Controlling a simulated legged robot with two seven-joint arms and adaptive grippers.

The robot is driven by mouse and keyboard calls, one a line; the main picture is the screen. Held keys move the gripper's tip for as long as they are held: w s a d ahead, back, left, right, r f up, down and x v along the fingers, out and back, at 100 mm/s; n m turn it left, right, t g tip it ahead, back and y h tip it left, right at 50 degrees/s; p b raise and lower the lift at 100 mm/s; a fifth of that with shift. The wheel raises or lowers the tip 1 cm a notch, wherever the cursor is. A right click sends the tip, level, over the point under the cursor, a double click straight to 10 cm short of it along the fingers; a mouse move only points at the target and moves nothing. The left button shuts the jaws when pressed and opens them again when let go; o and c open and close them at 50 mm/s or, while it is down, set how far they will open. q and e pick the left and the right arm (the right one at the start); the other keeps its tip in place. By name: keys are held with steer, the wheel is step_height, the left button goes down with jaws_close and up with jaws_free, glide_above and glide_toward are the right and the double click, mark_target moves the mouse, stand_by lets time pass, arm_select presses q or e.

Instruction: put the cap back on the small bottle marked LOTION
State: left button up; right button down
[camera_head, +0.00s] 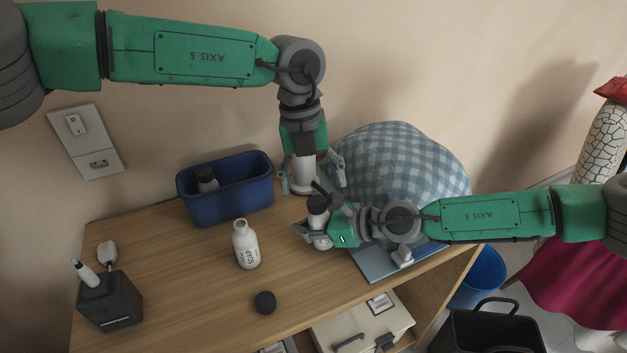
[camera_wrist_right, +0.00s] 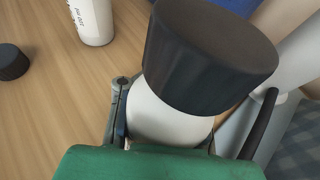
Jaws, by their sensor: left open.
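My right gripper (camera_head: 315,234) is shut on a small white bottle (camera_wrist_right: 165,122) above the table. A black cap (camera_head: 318,204) is on top of this bottle and also fills the middle of the right wrist view (camera_wrist_right: 200,60). The bottle's label is hidden, so I cannot read LOTION on it; how tightly the cap sits cannot be told. My left gripper (camera_head: 312,184) points down, open, just above and behind the cap. A pale cylinder shows between its fingers; I cannot tell what it is. A loose black cap (camera_head: 265,302) lies on the table front.
An uncapped white bottle marked SOAP (camera_head: 246,248) stands on the wooden table (camera_head: 180,275). A blue bin (camera_head: 235,198) behind holds a dark-capped bottle (camera_head: 206,177). A checkered cloth bundle (camera_head: 400,160) is close behind both grippers. A dark holder (camera_head: 110,303) stands at left.

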steer(key=shift+s+d+f, duration=0.1)
steer(key=shift+s+f, duration=0.05)
steer(key=shift+f, duration=0.2)
arm_select(q)
step_height(320, 180, up, 12)
steer(key=a, duration=0.1)
steer(key=shift+w+a+f, duration=0.2)
steer(key=shift+w+a, duration=0.05)
steer(key=shift+w, duration=0.2)
steer(key=shift+d, duration=0.15)
arm_select(e)
steer(key=c, duration=1.4)
jaws_free()
steer(key=shift+d, duration=0.1)
steer(key=shift+r, duration=0.1)
